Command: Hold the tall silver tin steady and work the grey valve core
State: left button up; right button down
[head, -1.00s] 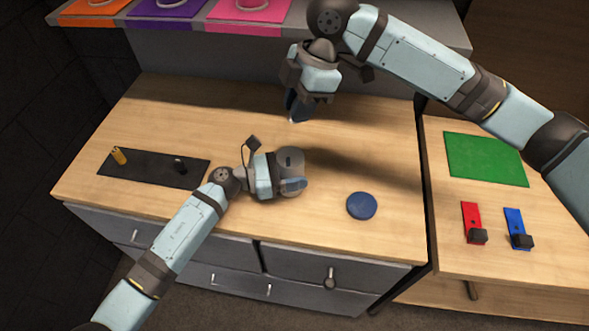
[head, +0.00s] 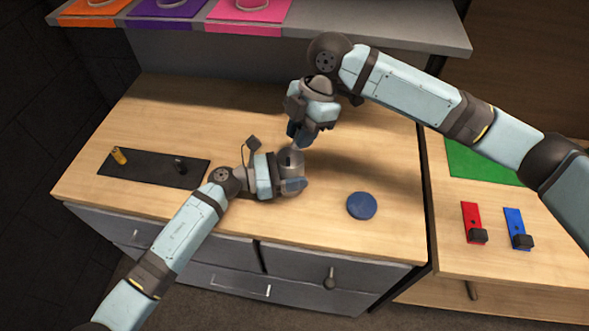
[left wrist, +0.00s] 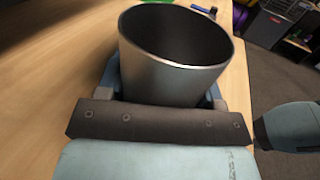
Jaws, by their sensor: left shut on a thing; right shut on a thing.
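The tall silver tin (head: 291,160) stands on the wooden workbench. In the left wrist view the tin (left wrist: 172,65) is open-topped with a dark inside; I cannot see its bottom. My left gripper (head: 292,186) is shut around the tin, one finger on each side. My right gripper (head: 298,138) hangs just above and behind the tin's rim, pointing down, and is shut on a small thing. Only a small pale tip of it shows, so I cannot tell whether it is the grey valve core. A small dark piece (head: 179,163) stands on the black mat.
The black mat (head: 140,170) at left also bears a brass cylinder (head: 119,155). A blue disc (head: 362,205) lies right of the tin. A side table at right holds a green mat (head: 480,163), a red piece (head: 471,218) and a blue piece (head: 514,222). A grey shelf (head: 330,35) overhangs the back.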

jog(key=c, duration=0.9)
grip_release()
jog(key=v, duration=1.2)
